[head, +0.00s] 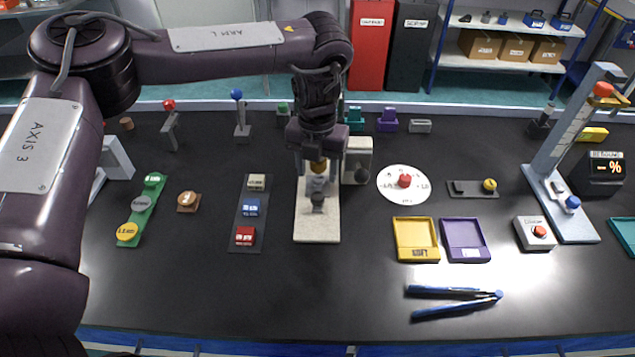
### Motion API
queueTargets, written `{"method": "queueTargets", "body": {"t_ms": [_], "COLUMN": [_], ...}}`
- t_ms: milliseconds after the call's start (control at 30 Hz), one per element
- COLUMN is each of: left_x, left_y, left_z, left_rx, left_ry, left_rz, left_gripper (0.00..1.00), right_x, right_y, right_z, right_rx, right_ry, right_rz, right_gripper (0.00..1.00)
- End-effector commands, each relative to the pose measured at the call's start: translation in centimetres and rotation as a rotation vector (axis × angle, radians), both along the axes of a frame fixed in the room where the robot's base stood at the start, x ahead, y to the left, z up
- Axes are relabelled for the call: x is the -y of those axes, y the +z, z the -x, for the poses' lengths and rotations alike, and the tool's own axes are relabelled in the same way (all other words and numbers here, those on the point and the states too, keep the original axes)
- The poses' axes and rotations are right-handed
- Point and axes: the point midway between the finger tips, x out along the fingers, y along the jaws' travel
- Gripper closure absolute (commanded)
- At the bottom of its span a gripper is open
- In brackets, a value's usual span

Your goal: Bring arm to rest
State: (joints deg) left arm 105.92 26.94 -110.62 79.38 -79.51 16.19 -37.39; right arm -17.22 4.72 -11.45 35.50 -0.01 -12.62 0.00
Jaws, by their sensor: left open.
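My left arm comes in from the left, rises, and reaches across to the middle of the black bench. Its wrist hangs down over a pale stone-coloured stand. My left gripper (322,164) points downward and is open. It is above and around the top of a grey post with an orange-brown top that stands on the pale base plate (318,230). Whether its fingers touch the post is too small to tell. My right gripper is not in the picture.
Yellow (416,240) and purple (465,240) trays and blue tongs (455,299) lie to the right.

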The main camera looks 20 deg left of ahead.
Motion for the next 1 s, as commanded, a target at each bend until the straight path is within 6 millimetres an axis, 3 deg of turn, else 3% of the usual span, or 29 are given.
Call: {"method": "queueTargets", "body": {"t_ms": [133, 633, 1000], "left_x": [0.0, 0.0, 0.0], "left_y": [0.9, 1.3, 7.5], "left_z": [0.0, 0.0, 0.0], "left_rx": [0.000, 0.000, 0.000], "left_ry": [0.000, 0.000, 0.000], "left_rz": [0.001, 0.001, 0.001], "left_gripper": [0.50, 0.50, 0.50], "right_x": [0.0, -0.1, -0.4], "right_y": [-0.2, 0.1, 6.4], "right_z": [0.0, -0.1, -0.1], "right_rx": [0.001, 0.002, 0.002], "right_ry": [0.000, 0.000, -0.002], "right_rz": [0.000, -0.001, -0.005], "right_gripper": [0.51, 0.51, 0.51]}}
